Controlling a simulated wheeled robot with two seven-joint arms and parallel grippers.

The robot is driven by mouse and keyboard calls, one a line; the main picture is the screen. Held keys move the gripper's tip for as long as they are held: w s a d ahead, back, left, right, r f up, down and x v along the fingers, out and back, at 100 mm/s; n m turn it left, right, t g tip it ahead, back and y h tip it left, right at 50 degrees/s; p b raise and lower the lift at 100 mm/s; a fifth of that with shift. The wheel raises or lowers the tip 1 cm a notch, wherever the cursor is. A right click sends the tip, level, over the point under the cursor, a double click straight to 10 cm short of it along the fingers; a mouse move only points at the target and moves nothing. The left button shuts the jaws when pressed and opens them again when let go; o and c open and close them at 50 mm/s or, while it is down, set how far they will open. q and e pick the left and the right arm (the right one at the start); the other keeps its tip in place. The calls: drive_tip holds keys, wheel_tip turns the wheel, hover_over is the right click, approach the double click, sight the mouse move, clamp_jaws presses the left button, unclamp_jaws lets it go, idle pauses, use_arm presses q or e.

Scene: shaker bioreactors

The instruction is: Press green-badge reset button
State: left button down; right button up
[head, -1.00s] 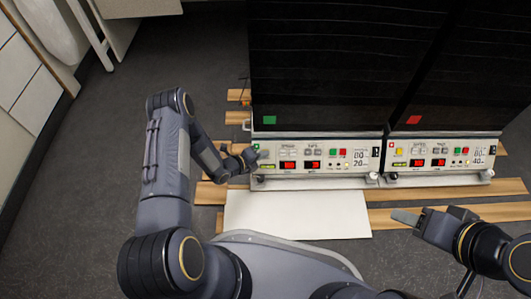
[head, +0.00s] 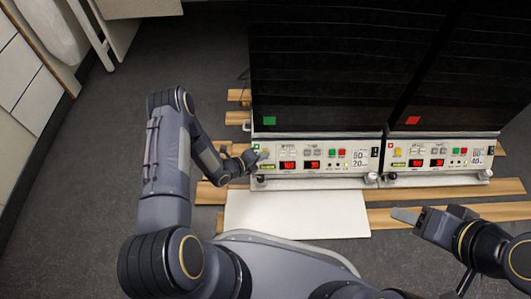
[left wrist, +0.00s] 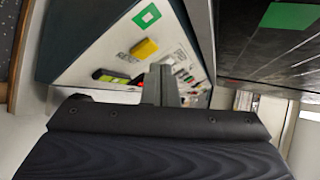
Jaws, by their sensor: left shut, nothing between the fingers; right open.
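The left control panel (head: 315,157) sits under a dark cabinet with a green badge (head: 268,120). A small green square badge marks the panel's left end; it also shows in the left wrist view (left wrist: 147,16). Below that badge in the wrist view is a yellow button (left wrist: 144,49). My left gripper (head: 261,157) is shut and empty at the panel's left end, hiding part of it. Its fingertips (left wrist: 160,70) are just beside the yellow button in the wrist view; I cannot tell whether they touch the panel. My right gripper (head: 415,215) is open, away from the panels.
The right unit has a similar panel (head: 440,155), a red badge (head: 413,120) and its own yellow button (head: 398,152). A white board (head: 297,215) lies in front of the left unit, over wooden slats (head: 450,213). Dark floor is free to the left.

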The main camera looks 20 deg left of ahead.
use_arm(q)
drive_tip(key=s+r+p, duration=0.1)
drive_tip(key=s+d+r+p, duration=0.1)
drive_tip(key=s+r+p, duration=0.1)
drive_tip(key=shift+s+r, duration=0.2)
drive_tip(key=shift+s, duration=0.05)
idle(0.9)
